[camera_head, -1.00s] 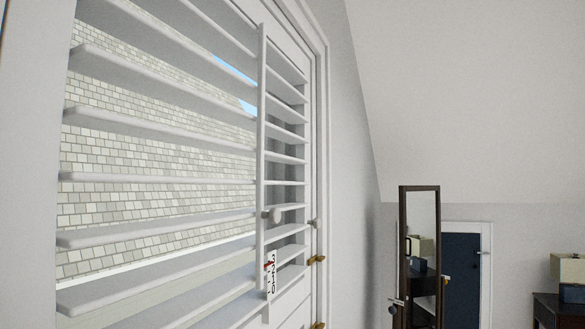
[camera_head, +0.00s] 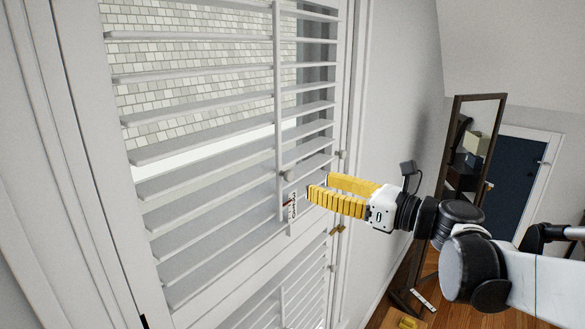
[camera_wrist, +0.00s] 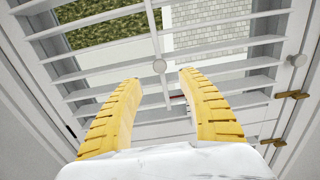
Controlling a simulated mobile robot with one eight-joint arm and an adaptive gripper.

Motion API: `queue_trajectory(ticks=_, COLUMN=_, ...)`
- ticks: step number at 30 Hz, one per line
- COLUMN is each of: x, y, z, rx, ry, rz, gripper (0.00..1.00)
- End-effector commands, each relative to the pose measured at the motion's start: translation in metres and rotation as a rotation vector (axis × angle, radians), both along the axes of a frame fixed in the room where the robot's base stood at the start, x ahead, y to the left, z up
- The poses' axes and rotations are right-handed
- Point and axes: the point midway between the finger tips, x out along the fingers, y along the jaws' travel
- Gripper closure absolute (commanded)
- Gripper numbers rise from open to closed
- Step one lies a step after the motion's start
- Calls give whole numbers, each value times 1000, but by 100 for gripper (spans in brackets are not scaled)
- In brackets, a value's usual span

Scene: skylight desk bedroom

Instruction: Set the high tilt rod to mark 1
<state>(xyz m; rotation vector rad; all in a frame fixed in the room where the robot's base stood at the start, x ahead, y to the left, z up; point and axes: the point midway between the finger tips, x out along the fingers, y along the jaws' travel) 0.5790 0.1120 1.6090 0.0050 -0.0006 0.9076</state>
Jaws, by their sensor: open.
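The tilt rod (camera_head: 278,100) runs upright down the front of the white louvered shutter, and it also shows in the wrist view (camera_wrist: 153,30). A round pale knob (camera_head: 288,176) sits on its lower part; in the wrist view the knob (camera_wrist: 160,66) lies just beyond and between my fingertips. A small white scale with dark marks and a red pointer (camera_head: 292,205) is beside the rod's lower end; its digits are too small to read for certain. My gripper (camera_head: 318,187) has yellow fingers, open and empty, just right of the knob and scale. I see no contact.
White slats (camera_head: 190,150) fill the shutter panel, tilted open with a brick wall showing behind. A tall dark-framed mirror (camera_head: 470,150) stands right, behind my arm.

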Motion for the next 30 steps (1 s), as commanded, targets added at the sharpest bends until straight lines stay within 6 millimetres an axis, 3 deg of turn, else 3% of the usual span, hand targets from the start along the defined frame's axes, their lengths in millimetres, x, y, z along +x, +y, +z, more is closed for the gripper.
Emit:
queue_trajectory(ticks=6, x=27, y=37, z=1, rx=-2, ry=-1, rz=4, gripper=53)
queue_trajectory(ticks=12, x=47, y=62, z=1, rx=-3, ry=-1, rz=3, gripper=53)
queue_trajectory(ticks=25, x=55, y=71, z=-1, rx=-4, ry=-2, rz=0, gripper=53)
queue_trajectory(ticks=26, x=55, y=71, z=-1, rx=-4, ry=-2, rz=0, gripper=58)
queue_trajectory(ticks=30, x=55, y=71, z=0, rx=-4, ry=-2, rz=0, gripper=100)
